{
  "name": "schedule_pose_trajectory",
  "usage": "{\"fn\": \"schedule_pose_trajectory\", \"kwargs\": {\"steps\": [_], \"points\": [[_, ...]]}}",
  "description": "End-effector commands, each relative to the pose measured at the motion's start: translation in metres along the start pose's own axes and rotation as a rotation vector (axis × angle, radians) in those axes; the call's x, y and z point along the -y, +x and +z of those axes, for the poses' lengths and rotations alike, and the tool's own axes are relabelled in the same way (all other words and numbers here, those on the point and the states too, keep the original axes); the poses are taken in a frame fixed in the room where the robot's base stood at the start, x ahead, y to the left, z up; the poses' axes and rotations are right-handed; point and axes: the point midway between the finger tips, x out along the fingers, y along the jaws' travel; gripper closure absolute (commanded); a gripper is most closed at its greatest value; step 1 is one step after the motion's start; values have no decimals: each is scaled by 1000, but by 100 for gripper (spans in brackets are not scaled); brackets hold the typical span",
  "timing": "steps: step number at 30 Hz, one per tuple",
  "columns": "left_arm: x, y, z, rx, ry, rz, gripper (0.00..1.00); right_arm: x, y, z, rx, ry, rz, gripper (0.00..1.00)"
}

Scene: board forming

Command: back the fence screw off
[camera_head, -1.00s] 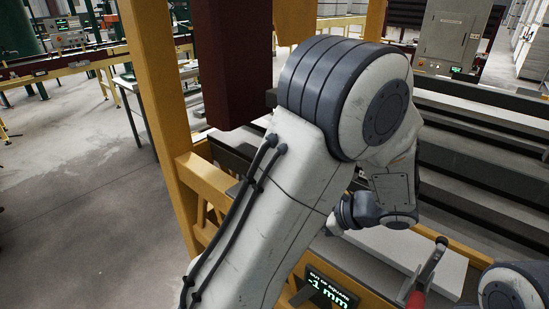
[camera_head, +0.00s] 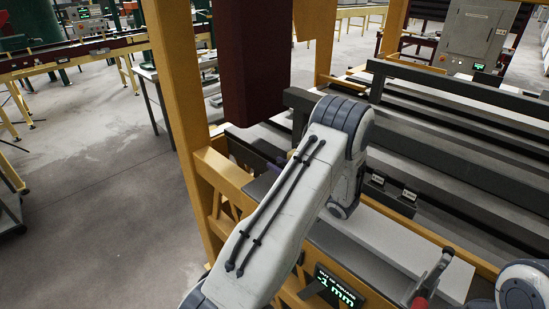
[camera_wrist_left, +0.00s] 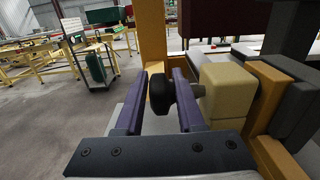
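The fence screw's black knob (camera_wrist_left: 162,92) shows in the left wrist view, on a short shaft (camera_wrist_left: 198,91) running right to a beige block (camera_wrist_left: 228,95). My left gripper (camera_wrist_left: 163,78) has its two purple fingers apart, one on each side of the knob. The knob nearly fills the gap at the tips; I cannot tell whether the fingers touch it. In the head view only a bit of purple finger (camera_head: 281,159) shows beyond my left forearm, which hides the knob. My right gripper is out of the picture.
A display headed "OUT OF SQUARE" (camera_head: 338,288) sits on the yellow frame (camera_head: 225,172). A dark red beam (camera_head: 252,65) hangs close to my left arm. A red-handled lever (camera_head: 430,280) stands at lower right. Open floor (camera_head: 90,190) lies left.

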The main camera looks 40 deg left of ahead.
Motion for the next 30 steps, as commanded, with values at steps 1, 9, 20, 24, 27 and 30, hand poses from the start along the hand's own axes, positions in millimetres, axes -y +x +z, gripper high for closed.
{"fn": "schedule_pose_trajectory", "kwargs": {"steps": [1, 9, 20, 24, 27, 30], "points": [[0, 7, 2, 0, 0, 3, 62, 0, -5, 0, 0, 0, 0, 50], [0, 20, 0, 0, 0, -1, 62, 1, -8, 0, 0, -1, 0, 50], [0, 20, 0, 0, -1, -1, 100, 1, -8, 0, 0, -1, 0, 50], [0, 20, 0, -4, -1, -1, 100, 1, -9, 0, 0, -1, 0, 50], [0, 20, 0, -18, -1, -1, 100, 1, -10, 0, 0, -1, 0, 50], [0, 20, 0, -48, -3, 0, 100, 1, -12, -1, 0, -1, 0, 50]]}}
